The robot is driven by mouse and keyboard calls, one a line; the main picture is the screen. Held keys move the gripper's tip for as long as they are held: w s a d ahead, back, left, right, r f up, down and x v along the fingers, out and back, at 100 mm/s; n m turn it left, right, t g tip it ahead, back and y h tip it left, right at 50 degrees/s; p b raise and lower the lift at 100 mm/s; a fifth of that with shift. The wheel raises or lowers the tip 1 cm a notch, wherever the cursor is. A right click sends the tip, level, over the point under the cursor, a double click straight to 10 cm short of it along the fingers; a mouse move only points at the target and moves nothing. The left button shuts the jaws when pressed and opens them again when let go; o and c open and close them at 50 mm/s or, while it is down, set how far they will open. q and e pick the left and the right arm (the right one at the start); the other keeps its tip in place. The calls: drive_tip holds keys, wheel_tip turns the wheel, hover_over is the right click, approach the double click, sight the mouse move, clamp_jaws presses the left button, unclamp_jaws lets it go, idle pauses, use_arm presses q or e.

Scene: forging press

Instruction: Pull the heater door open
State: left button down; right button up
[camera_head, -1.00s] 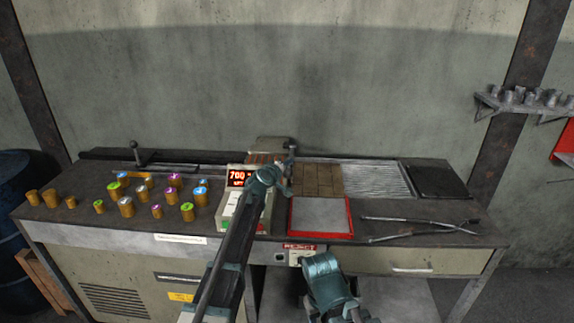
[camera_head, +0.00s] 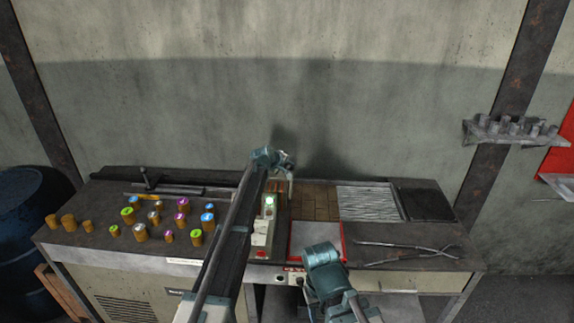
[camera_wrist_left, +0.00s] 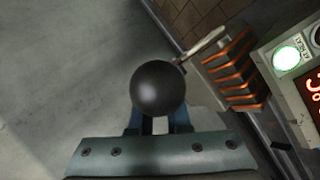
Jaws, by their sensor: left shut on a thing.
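My left gripper (camera_head: 282,160) is above the middle of the bench at the heater. In the left wrist view its fingers (camera_wrist_left: 158,122) are shut on a round black knob (camera_wrist_left: 158,88), which hides much of their tips. A thin pale rod (camera_wrist_left: 205,43) shows beside the knob, near the heater's glowing orange bars (camera_wrist_left: 232,72). The heater's control box with a lit green button (camera_wrist_left: 286,58) stands next to the bars, and the green light (camera_head: 269,201) also shows in the head view. The door panel is hard to make out behind my arm. My right gripper's fingers are not visible.
Several colour-topped cylinders (camera_head: 154,217) stand on the bench's left. A red-edged tray (camera_head: 316,238) and tongs (camera_head: 405,250) lie to the right of my left arm. A dark plate (camera_head: 425,204) is at the right back. A blue barrel (camera_head: 32,222) stands left.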

use_arm(q)
drive_tip(key=shift+w+d+r+g+p, duration=0.3)
drive_tip(key=shift+w+r+p, duration=0.3)
drive_tip(key=shift+p, duration=0.25)
drive_tip(key=shift+w+d+r+g+p, duration=0.15)
drive_tip(key=shift+w+r+g+p, duration=0.3)
drive_tip(key=shift+r+p, duration=0.3)
drive_tip(key=shift+f, duration=0.1)
drive_tip(key=c, duration=0.9)
unclamp_jaws()
drive_tip(key=shift+d, duration=0.15)
drive_tip(key=shift+w, duration=0.1)
